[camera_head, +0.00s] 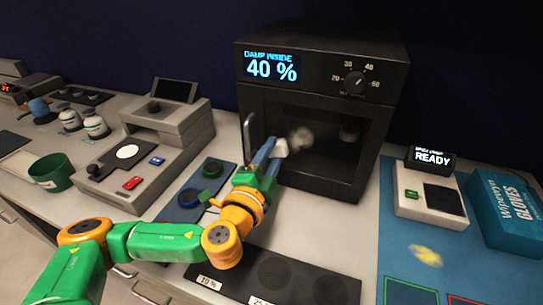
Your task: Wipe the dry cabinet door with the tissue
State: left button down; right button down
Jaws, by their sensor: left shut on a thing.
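The dry cabinet (385,60) is a black box at the back centre, its display reading 40 %. Its door (315,165) has a dark window and a handle (248,135) on the left, and looks shut. A pale cloudy smudge (301,139) shows on the glass. My left gripper (274,150) is in front of the left part of the door, shut on a small white tissue (281,147). The tissue is at or close to the glass, just left of and below the smudge; contact cannot be told. My right gripper is not in view.
A grey instrument (130,165) and a green cup (52,172) stand at the left. A blue tray (187,198) lies beside my left arm. At the right are a READY device (430,195), a glove box (505,215) and a yellowish crumpled patch (425,255) on a blue mat (395,240).

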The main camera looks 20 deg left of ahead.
aim_at(313, 146)
pick_arm(q)
jog(key=shift+w, duration=0.9)
jog(key=d, duration=0.3)
jog(key=shift+s+d, duration=0.1)
jog(key=shift+d, duration=2.2)
jog(key=shift+a+r, duration=0.1)
